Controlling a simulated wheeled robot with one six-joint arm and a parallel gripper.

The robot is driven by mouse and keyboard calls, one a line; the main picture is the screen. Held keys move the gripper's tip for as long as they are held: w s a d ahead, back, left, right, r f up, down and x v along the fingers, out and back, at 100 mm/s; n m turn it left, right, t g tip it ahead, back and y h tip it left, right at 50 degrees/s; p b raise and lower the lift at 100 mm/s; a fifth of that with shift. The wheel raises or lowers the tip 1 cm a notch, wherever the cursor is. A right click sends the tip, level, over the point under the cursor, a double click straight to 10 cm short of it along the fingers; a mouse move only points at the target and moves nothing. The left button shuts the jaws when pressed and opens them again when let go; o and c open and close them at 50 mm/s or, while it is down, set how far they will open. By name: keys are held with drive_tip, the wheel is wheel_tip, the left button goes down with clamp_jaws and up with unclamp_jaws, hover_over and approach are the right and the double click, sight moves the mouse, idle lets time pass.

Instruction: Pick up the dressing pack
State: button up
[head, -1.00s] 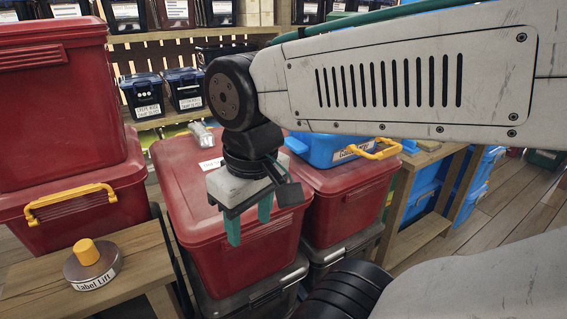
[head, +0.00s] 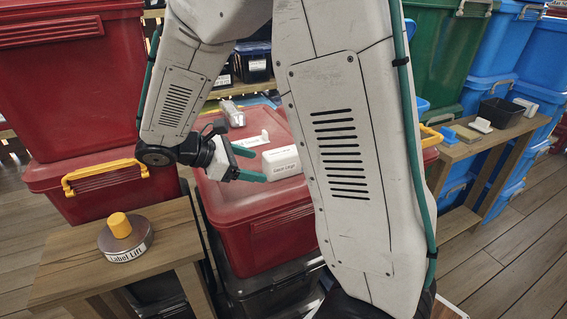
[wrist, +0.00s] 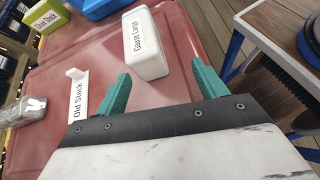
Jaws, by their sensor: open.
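The dressing pack appears to be the small white box (head: 282,163) on the red bin lid; it also shows in the wrist view (wrist: 147,45), with a label that reads "Gauze Large". My gripper (head: 259,165) is open, with two teal fingers pointing at the box's near end from the left in the head view. In the wrist view my gripper (wrist: 160,72) has its fingertips on either side of the box's near end, with gaps showing. I cannot tell how far the tips reach past that end. The box rests on the lid.
An "Old Stock" sign (wrist: 78,95) stands on the lid (wrist: 110,110) beside the left finger. A silver object (head: 233,114) lies farther back. Red bins (head: 80,85) are stacked at left. A wooden table (head: 75,260) holds a yellow-knobbed "Label Lift" piece (head: 125,238).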

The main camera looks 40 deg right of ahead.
sight(279, 166)
drive_tip(key=shift+w+d+f+n+h, duration=0.25)
drive_tip(key=shift+w+f+n+h, duration=0.2)
drive_tip(key=shift+f+n+h, duration=0.05)
drive_tip(key=shift+w+d+f+n+h, duration=0.2)
drive_tip(key=shift+d+f+n+h, duration=0.1)
drive_tip(key=shift+d, duration=0.3)
drive_tip(key=x, duration=0.7)
drive_tip(key=shift+s+d, duration=0.1)
drive_tip(key=shift+d, duration=0.3)
drive_tip(key=c, duration=1.1)
